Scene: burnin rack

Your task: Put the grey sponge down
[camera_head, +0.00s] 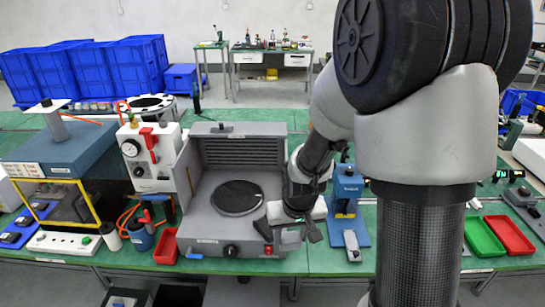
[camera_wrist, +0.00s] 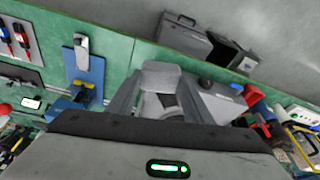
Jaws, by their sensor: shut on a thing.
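My gripper (camera_head: 290,228) hangs at the right front corner of the grey machine with the round dark plate, pointing down. It is shut on the grey sponge (camera_head: 291,238), a small pale grey block partly hidden by the fingers. In the wrist view the sponge (camera_wrist: 160,76) shows between the two grey fingers of my gripper (camera_wrist: 155,98). The sponge looks held above the bench; the exact gap under it cannot be told.
The grey machine (camera_head: 205,220) stands just left of my gripper. A blue stand (camera_head: 345,190) is close on its right. A red tray (camera_head: 167,246) lies left of the machine. Green and red trays (camera_head: 510,234) lie far right. Green bench top (camera_head: 325,262) shows bare at the front edge.

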